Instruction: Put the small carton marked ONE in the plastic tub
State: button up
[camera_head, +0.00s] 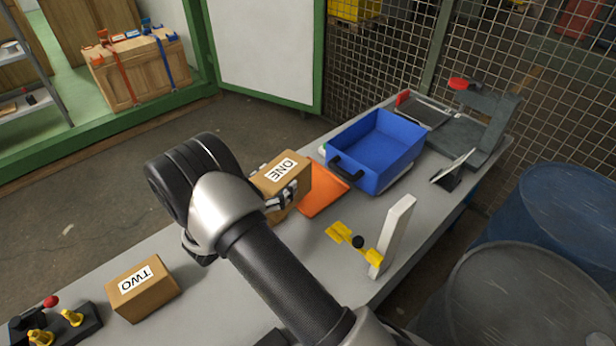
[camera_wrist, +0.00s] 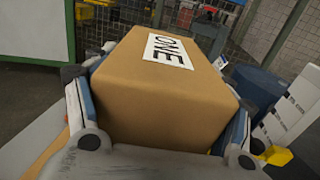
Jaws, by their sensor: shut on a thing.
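The small brown carton marked ONE (camera_head: 284,172) is between the fingers of my gripper (camera_head: 284,198), near the middle of the bench. In the wrist view the carton (camera_wrist: 165,85) fills the middle, with a finger against each side, its ONE label on top. My gripper in the wrist view (camera_wrist: 160,130) is shut on it. The carton appears to be held above the bench, though its underside is partly hidden. The blue plastic tub (camera_head: 365,177) stands on the bench to the right of the carton, with an empty-looking inside. An orange flat piece (camera_head: 322,198) lies between them.
A carton marked TWO (camera_head: 142,290) sits at the lower left of the bench (camera_head: 215,255). Dark barrels (camera_head: 510,290) stand at right.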

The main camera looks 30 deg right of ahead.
aim_at(292, 158)
jog(key=shift+m+g+h, duration=0.3)
jog(key=shift+m+g, duration=0.1)
jog(key=shift+g, duration=0.1)
jog(key=w+d+b, duration=0.1)
jog(key=w+d, duration=0.1)
jog(key=w+d+b, duration=0.1)
jog(key=w+d, duration=0.1)
jog(key=d, duration=0.1)
jog(key=w+d+b, duration=0.1)
jog(key=w+d, duration=0.1)
jog(key=d, duration=0.1)
jog(key=shift+w+d, duration=0.1)
jog(key=shift+d, duration=0.15)
jog(key=w+d+r+b, duration=0.1)
jog(key=d+r+b, duration=0.3)
jog(key=d, duration=0.6)
jog(key=w+d+r+g+b, duration=0.1)
jog(key=d+r, duration=0.4)
jog(key=d, duration=0.6)
jog(key=w+d+r+b, duration=0.25)
jog(key=d+r, duration=0.25)
jog(key=d, duration=0.5)
notch_tip(292, 158, down, 19)
jog(key=b, duration=0.6)
jog(key=shift+s+f+m, duration=0.15)
jog(key=shift+s+m, duration=0.15)
jog(key=shift+s, duration=0.05)
jog(key=shift+a+f, duration=0.1)
jog(key=shift+f, duration=0.55)
